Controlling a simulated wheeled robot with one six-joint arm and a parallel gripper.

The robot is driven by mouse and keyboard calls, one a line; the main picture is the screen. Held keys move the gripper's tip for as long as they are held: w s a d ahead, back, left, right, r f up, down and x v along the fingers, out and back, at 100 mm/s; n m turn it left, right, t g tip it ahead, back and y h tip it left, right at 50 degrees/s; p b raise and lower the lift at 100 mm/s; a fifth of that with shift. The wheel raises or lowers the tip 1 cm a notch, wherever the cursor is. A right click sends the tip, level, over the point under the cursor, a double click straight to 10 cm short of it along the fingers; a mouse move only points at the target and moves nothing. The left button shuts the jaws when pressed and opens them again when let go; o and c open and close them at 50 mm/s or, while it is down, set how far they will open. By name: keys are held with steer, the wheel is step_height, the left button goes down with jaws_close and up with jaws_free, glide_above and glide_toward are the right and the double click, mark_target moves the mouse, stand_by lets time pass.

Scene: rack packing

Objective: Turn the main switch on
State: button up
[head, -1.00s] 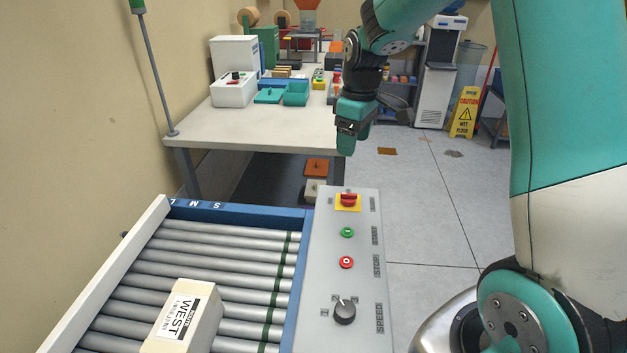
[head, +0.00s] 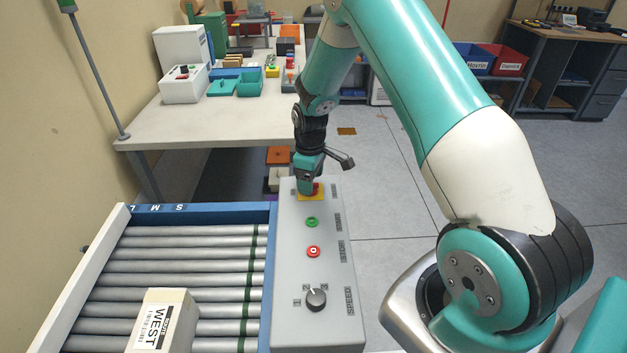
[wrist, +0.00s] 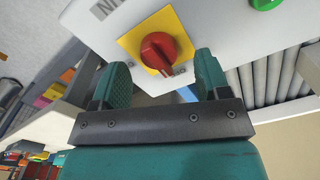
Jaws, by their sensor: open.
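The main switch is a red rotary knob on a yellow square plate at the far end of the grey control panel (head: 318,328). In the wrist view the red knob (wrist: 159,51) and its yellow plate (wrist: 178,22) show clearly, with partly cut-off lettering beside them. My gripper (wrist: 156,85) is open, its two teal fingers apart on either side of the knob's near side. It appears just short of the knob, with no clear contact. In the head view my gripper (head: 306,188) hides part of the switch.
On the panel are a green button (head: 312,222), a red stop button (head: 313,252) and a speed dial (head: 316,299). The roller conveyor (head: 185,268) with a box labelled WEST (head: 163,322) lies left. A table (head: 215,127) stands behind. Open floor lies right.

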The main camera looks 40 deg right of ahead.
steer(key=shift+f, duration=1.15)
